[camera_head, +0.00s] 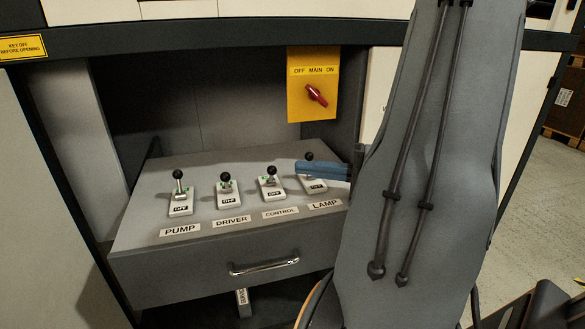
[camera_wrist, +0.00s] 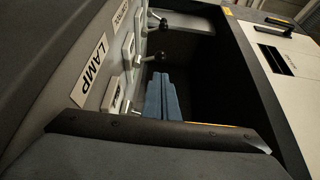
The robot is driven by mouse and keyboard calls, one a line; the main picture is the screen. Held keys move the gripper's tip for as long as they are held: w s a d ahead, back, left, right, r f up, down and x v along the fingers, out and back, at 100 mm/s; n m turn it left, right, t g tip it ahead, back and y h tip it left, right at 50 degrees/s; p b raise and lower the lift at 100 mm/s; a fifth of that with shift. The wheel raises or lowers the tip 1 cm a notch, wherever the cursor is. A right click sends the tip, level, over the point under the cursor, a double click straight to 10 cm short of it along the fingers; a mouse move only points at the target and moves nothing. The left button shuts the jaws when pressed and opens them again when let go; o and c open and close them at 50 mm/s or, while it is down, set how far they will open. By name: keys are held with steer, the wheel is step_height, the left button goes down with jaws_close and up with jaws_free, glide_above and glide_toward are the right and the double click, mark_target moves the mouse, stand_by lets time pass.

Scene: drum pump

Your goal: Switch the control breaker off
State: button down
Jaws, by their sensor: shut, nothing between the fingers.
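The control breaker (camera_head: 270,183) is a white plate with a black-knobbed lever, third from the left on a grey drawer unit, above a CONTROL label (camera_head: 280,212). An OFF mark shows on its plate. My gripper (camera_head: 301,168), with blue fingers, is shut and empty. In the head view it lies across the lamp breaker (camera_head: 313,185), hiding part of its lever, with its tips just right of the control lever. I cannot tell whether it touches either lever. In the wrist view the blue fingers (camera_wrist: 164,82) point toward the levers, and the LAMP label (camera_wrist: 93,72) is at left.
The pump breaker (camera_head: 180,200) and driver breaker (camera_head: 227,193) stand to the left. A yellow panel with a red main switch (camera_head: 316,95) hangs behind. The drawer has a metal handle (camera_head: 264,266) in front. Cabinet walls enclose the recess.

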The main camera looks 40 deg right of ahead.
steer(key=shift+v, duration=1)
